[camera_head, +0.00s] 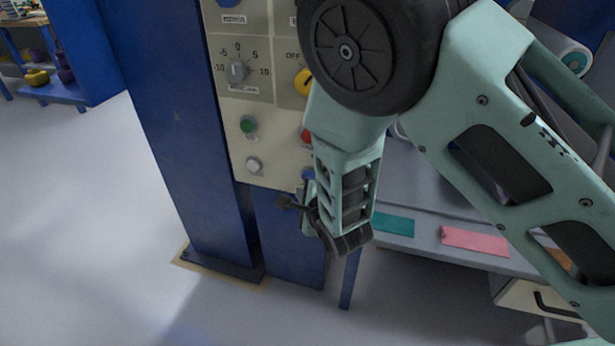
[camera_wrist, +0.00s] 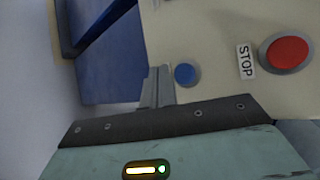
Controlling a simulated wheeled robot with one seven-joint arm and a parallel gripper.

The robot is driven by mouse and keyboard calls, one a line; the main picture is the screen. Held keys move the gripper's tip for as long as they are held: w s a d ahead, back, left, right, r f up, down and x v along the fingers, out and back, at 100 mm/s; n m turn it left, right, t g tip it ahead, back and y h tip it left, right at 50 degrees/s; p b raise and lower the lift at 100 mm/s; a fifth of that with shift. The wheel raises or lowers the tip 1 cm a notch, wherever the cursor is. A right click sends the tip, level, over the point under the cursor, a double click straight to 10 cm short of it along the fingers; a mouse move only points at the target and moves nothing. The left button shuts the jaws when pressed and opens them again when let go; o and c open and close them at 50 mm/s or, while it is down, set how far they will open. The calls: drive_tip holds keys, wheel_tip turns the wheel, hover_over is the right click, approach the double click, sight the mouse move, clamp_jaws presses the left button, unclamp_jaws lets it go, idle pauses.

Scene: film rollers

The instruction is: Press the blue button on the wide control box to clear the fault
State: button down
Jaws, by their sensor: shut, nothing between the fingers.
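The wide control box (camera_head: 262,110) is a cream panel on a blue post. Its blue button (camera_wrist: 186,74) shows in the wrist view at the panel's lower part, with the red STOP button (camera_wrist: 289,53) to its right. In the head view the blue button (camera_head: 308,173) is partly hidden by my arm. My gripper (camera_head: 284,202) is shut and empty, close to the panel's lower edge. In the wrist view the fingers (camera_wrist: 158,86) are together just left of the blue button; I cannot tell whether they touch the panel.
The panel also carries a green button (camera_head: 248,125), a white button (camera_head: 254,165), a dial (camera_head: 238,71) and a yellow knob (camera_head: 303,82). A grey shelf with teal (camera_head: 394,224) and pink (camera_head: 474,241) strips lies to the right. Open floor is at left.

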sight(303, 180)
drive_tip(key=shift+w+d, duration=0.25)
drive_tip(key=shift+w, duration=0.4)
drive_tip(key=shift+w+d, duration=0.2)
drive_tip(key=shift+w, duration=0.4)
drive_tip(key=shift+b, duration=0.3)
idle(0.9)
drive_tip(key=shift+w+d, duration=0.15)
drive_tip(key=shift+w, duration=0.2)
drive_tip(key=shift+w+d+b, duration=0.15)
drive_tip(key=shift+w+b, duration=0.15)
drive_tip(key=shift+w, duration=0.2)
idle(0.8)
drive_tip(key=shift+s, duration=0.15)
drive_tip(key=shift+s+a, duration=0.25)
drive_tip(key=shift+s, duration=0.45)
drive_tip(key=shift+s, duration=0.1)
drive_tip(key=shift+s+a+b, duration=0.1)
drive_tip(key=shift+s+a, duration=0.2)
drive_tip(key=shift+s, duration=0.45)
drive_tip(key=shift+s+a+b, duration=0.15)
drive_tip(key=shift+s+a, duration=0.1)
drive_tip(key=shift+s, duration=0.55)
drive_tip(key=shift+s+a+b, duration=0.1)
drive_tip(key=shift+s+a, duration=0.2)
drive_tip(key=shift+s, duration=0.45)
drive_tip(key=shift+r, duration=0.1)
